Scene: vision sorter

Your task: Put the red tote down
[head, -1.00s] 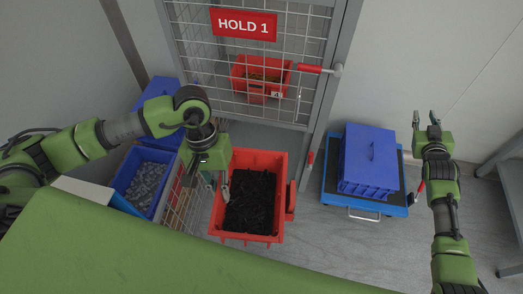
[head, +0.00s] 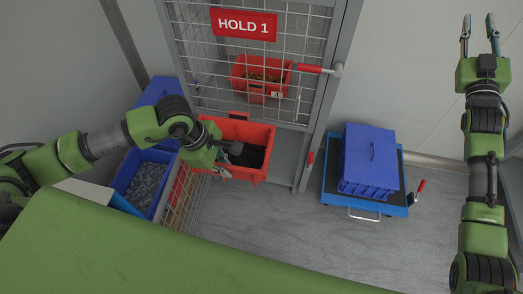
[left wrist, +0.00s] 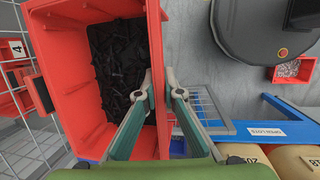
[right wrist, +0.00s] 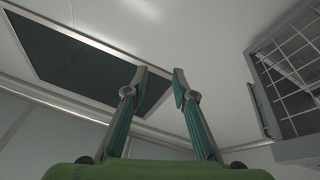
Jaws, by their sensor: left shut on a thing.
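The red tote (head: 248,175) holds black pieces and sits at the foot of the mesh cage, below the other red tote. In the left wrist view its red wall (left wrist: 158,35) runs between my left fingers. My left gripper (head: 231,161) is shut on the tote's rim; it also shows in the left wrist view (left wrist: 159,88). I cannot tell whether the tote's base touches a surface. My right gripper (head: 478,30) is raised at the far right, open and empty, as the right wrist view (right wrist: 160,85) shows.
A second red tote (head: 247,86) tagged 4 is behind the mesh under the HOLD 1 sign (head: 243,24). A lidded blue tote (head: 368,165) stands on a blue dolly (head: 365,205). A blue bin (head: 150,155) of grey parts is at left. Floor (head: 300,220) is clear in front.

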